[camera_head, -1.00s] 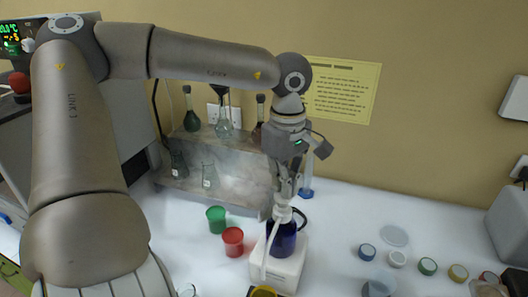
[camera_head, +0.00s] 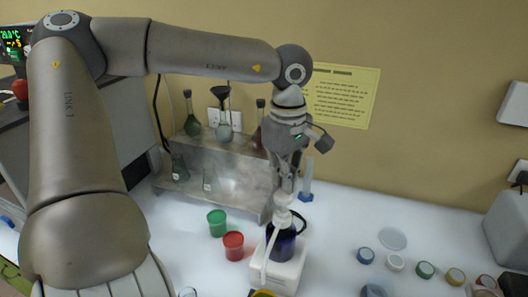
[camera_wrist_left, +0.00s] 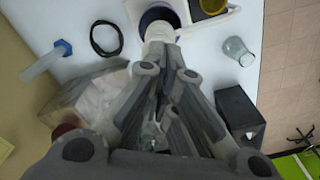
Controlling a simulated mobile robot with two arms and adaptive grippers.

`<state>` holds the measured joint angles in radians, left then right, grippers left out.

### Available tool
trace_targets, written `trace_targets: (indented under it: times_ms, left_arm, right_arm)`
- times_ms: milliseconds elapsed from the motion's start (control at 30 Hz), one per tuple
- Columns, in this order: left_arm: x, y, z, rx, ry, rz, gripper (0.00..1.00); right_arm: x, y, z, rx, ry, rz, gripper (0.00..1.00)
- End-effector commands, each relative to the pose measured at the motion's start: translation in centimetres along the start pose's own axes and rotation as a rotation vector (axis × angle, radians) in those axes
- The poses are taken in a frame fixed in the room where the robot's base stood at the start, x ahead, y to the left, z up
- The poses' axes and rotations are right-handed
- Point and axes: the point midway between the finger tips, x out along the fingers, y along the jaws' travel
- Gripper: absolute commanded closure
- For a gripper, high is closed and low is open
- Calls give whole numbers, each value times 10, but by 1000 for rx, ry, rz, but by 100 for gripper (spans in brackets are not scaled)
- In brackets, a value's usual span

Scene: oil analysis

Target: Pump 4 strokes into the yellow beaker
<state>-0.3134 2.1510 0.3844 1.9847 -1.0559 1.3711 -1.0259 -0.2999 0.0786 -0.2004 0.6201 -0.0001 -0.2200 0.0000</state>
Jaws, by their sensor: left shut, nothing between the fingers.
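The pump bottle (camera_head: 281,243) is dark blue with a white pump head (camera_head: 282,218) and a long white spout pointing down to the front. It stands upright on a white block (camera_head: 292,270). The yellow beaker (camera_head: 263,293) is at the bottom edge, mostly cut off, near the spout's end; it also shows in the left wrist view (camera_wrist_left: 212,5). My left gripper (camera_head: 285,195) is shut and empty, pointing down just above the pump head. Whether its fingertips touch the pump head I cannot tell. My right gripper is not in view.
A green beaker (camera_head: 217,222) and a red beaker (camera_head: 233,246) stand left of the bottle. A shelf (camera_head: 235,150) with flasks is behind them. Several small coloured jars (camera_head: 425,270) stand at the right.

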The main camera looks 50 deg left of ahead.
Motion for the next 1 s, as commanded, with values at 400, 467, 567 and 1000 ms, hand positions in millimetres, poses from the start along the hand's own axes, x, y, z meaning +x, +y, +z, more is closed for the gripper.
trace_targets:
  times_ms: [400, 467, 567, 1000]
  left_arm:
    - [9, 0, 0, 0, 0, 0, 100]
    - [11, 0, 0, 0, 0, 0, 100]
    - [15, 0, 0, 0, 0, 0, 100]
    - [30, 0, 0, 0, 0, 0, 100]
  right_arm:
    - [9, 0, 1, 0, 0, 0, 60]
    - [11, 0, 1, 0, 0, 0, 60]
    - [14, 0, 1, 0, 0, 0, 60]
    - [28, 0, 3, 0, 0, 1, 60]
